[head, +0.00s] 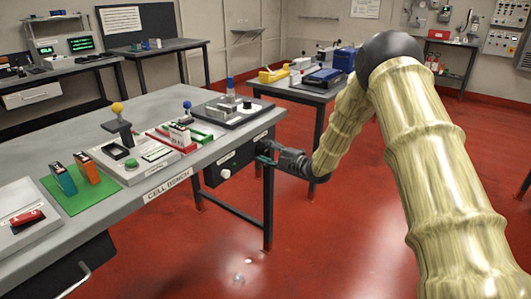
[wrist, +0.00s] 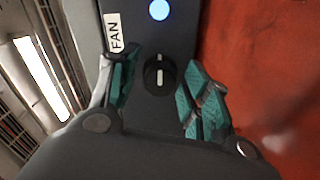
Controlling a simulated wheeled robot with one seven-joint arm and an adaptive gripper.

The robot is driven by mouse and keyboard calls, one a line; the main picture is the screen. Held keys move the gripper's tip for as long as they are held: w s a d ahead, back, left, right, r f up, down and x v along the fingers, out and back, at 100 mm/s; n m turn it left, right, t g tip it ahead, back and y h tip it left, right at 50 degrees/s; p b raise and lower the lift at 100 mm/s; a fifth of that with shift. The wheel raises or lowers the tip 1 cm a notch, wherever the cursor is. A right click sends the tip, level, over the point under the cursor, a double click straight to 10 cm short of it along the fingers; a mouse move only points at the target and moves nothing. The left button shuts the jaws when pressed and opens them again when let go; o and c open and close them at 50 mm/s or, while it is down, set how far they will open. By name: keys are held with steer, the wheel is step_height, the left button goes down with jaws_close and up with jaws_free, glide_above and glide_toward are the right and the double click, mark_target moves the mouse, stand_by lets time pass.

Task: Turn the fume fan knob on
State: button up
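The fume fan knob (wrist: 160,76) is a round black knob with a white pointer line, on a dark panel (wrist: 175,35) in the wrist view. Its line runs nearly up and down in that picture. A white label reading FAN (wrist: 114,33) is at its upper left, and a blue round light (wrist: 159,10) is above it. My gripper (wrist: 160,95) is open, with one teal-padded finger on each side of the knob and gaps between. In the head view my gripper (head: 264,153) is at the dark box under the cell bench's right end; the knob cannot be made out there.
The cell bench (head: 160,186) carries several fixtures, batteries and a green mat (head: 79,186). Its leg (head: 268,215) stands just below my gripper. Another table (head: 300,95) with tools is behind. The red floor (head: 340,240) to the right is clear.

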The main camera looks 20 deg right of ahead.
steer(key=shift+s, duration=0.1)
steer(key=v, duration=1.1)
steer(key=shift+s+d, duration=0.25)
steer(key=shift+d, duration=0.1)
steer(key=shift+f, duration=0.1)
